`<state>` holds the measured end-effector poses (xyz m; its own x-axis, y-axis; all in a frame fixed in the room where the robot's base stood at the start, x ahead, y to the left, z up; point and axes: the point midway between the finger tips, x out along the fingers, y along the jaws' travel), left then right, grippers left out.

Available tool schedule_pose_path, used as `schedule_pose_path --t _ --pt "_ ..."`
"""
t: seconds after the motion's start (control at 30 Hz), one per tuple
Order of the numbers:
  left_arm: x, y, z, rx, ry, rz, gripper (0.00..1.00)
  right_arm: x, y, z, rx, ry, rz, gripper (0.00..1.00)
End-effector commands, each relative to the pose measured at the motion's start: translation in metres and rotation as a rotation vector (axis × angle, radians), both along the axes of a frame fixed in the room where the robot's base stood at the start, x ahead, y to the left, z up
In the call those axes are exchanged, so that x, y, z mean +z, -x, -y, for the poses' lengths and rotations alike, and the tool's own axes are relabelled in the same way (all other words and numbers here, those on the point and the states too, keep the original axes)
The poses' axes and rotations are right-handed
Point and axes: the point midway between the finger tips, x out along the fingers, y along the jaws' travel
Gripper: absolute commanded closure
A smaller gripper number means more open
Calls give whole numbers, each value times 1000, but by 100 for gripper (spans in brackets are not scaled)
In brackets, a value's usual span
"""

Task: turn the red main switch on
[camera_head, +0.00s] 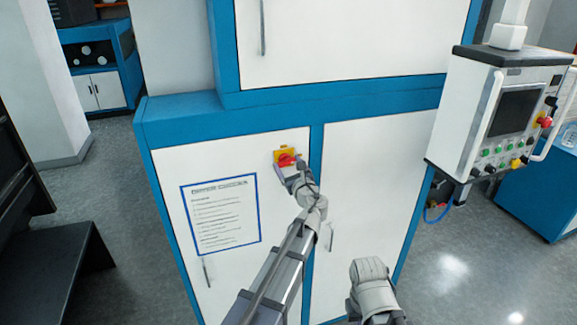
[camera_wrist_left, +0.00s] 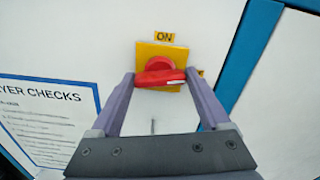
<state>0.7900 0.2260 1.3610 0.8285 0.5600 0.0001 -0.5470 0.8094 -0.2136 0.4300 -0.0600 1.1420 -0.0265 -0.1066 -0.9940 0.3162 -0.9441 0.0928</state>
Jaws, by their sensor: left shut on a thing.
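The red main switch (camera_head: 286,159) sits on a yellow plate (camera_head: 279,153) on the white cabinet door. In the left wrist view, its red handle (camera_wrist_left: 160,77) lies roughly level across the plate, with a white mark near its right end. An "ON" label (camera_wrist_left: 164,37) is above the plate. A second yellow label at the plate's right is mostly hidden by a finger. My left gripper (camera_head: 287,165) is shut on the handle, with one finger at each end of it; it also shows in the left wrist view (camera_wrist_left: 160,80).
A framed check sheet (camera_head: 220,213) is on the same door, left of the switch. A control panel (camera_head: 500,115) with buttons hangs at the right. A dark bench (camera_head: 60,255) stands at the left. Grey floor is open on both sides of the cabinet.

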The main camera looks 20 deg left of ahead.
Motion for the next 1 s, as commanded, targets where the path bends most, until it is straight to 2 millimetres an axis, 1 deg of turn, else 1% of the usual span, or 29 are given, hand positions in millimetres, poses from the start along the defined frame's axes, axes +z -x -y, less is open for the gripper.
schedule_pose_path --t 1.0 --pt "-1 1 -1 1 796 537 76 -1 0 0 0 0 0 100"
